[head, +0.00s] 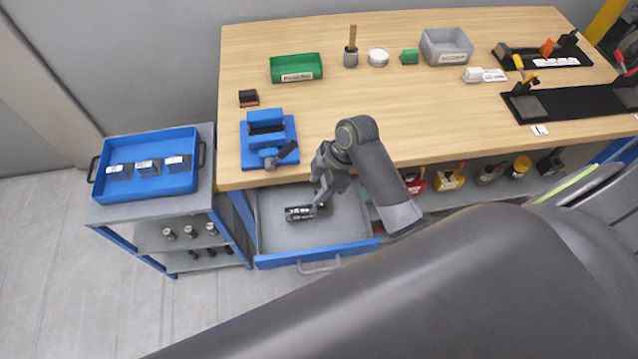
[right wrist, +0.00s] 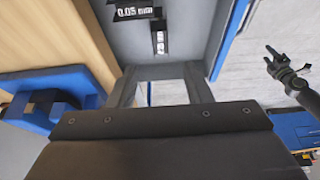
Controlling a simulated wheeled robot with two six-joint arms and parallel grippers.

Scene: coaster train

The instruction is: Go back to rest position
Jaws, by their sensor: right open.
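My right gripper (head: 320,198) reaches down over the open drawer (head: 345,220) under the workbench. Its two fingers (right wrist: 160,75) are apart with nothing between them in the right wrist view. A small black item with a label (head: 299,213) lies on the drawer floor by the fingertips. In the right wrist view, a black block marked 0.05 mm (right wrist: 133,12) and another small black piece (right wrist: 160,40) lie beyond the fingertips. A dark gripper, seemingly my left one (right wrist: 285,68), shows at the right of that view; its jaw opening is unclear.
The workbench top (head: 340,100) edge is close beside my right arm, with a blue fixture (head: 268,140) near that edge. A shelf cart with a blue tray (head: 150,190) stands left of the drawer. The floor (head: 60,250) in front is clear.

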